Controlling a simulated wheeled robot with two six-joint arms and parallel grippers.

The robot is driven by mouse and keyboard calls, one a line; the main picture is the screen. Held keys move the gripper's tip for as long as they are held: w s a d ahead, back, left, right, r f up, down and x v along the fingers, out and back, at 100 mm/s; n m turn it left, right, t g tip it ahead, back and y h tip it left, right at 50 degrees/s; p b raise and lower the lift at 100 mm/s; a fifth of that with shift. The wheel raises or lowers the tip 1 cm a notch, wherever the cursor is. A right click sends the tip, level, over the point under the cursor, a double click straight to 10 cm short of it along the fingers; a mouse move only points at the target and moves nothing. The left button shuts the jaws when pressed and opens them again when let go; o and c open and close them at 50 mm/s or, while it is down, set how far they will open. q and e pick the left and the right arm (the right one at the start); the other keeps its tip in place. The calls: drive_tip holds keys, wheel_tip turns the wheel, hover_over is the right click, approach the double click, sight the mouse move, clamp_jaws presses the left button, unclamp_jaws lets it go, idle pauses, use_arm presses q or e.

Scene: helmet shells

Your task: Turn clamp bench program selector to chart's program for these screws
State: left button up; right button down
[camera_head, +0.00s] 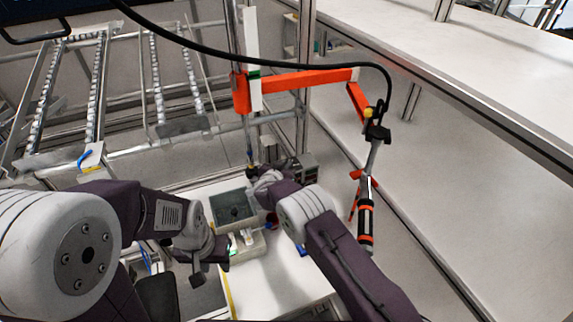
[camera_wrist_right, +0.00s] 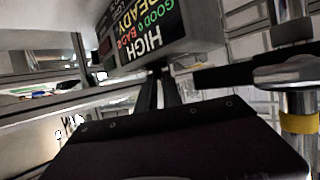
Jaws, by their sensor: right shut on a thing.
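The clamp bench display (camera_wrist_right: 145,35) fills the top of the right wrist view and reads READY, GOOD 0, BAD 0 and HIGH. Its box shows small in the head view (camera_head: 308,168), at the back of the white bench. My right gripper (camera_wrist_right: 160,84) has its narrow fingers close together at the display's lower edge. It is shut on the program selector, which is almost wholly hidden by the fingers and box. In the head view my right wrist reaches the box. My left gripper (camera_head: 196,276) hangs over the bench's front left, its fingers too small to judge. I cannot make out a chart or screws.
A grey bin (camera_head: 232,207) stands on the bench (camera_head: 285,262), with a small tray (camera_head: 248,246) before it. An orange arm (camera_head: 305,80) carries a hanging screwdriver (camera_head: 366,222) to the right. Roller racks (camera_head: 95,95) stand at the left, a long table (camera_head: 500,150) at the right.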

drive_tip(key=shift+s+f, duration=0.15)
drive_tip(key=shift+f, duration=0.1)
drive_tip(key=c, duration=1.6)
unclamp_jaws()
drive_tip(key=shift+o, duration=0.5)
drive_tip(key=shift+r, duration=0.25)
drive_tip(key=r, duration=0.4)
drive_tip(key=shift+s+d+b, duration=0.15)
drive_tip(key=shift+d+b, duration=0.1)
drive_tip(key=shift+b, duration=0.05)
drive_tip(key=s+d+r+b, duration=0.1)
drive_tip(key=s+d+r, duration=0.4)
drive_tip(key=d, duration=0.4)
drive_tip(key=shift+s+d+r, duration=0.25)
drive_tip(key=shift+s+r, duration=0.05)
drive_tip(key=shift+r, duration=0.5)
